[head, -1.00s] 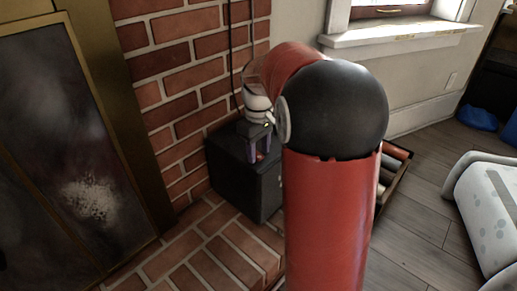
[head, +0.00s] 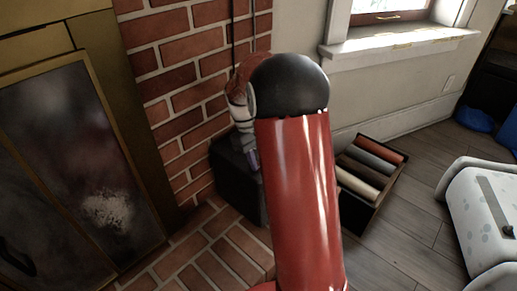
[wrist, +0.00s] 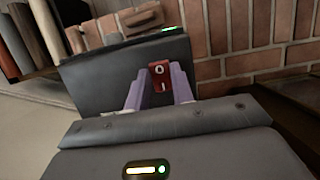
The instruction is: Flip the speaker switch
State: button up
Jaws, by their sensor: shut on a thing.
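The black speaker (head: 230,178) stands on the brick hearth against the brick wall, partly hidden behind my arm in the head view. It also fills the middle of the wrist view (wrist: 100,78). Its red rocker switch (wrist: 159,84), marked O and I, sits between my purple fingertips. My gripper (wrist: 160,74) is shut on the switch, one finger at each side. In the head view my gripper (head: 253,161) is at the speaker, mostly covered by my arm, and the switch is hidden.
An open box (head: 377,212) of rolled items stands on the floor right of the speaker. The fireplace doors (head: 80,150) are at left. A pale spotted rounded object (head: 495,215) is at lower right. Floor between box and spotted object is clear.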

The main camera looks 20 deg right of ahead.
dwell(0.4)
jog(key=o, duration=1)
jog(key=shift+p+v, duration=0.55)
jog(key=shift+v, duration=3.35)
jog(key=shift+w+a, duration=0.15)
jog(key=shift+a, duration=0.05)
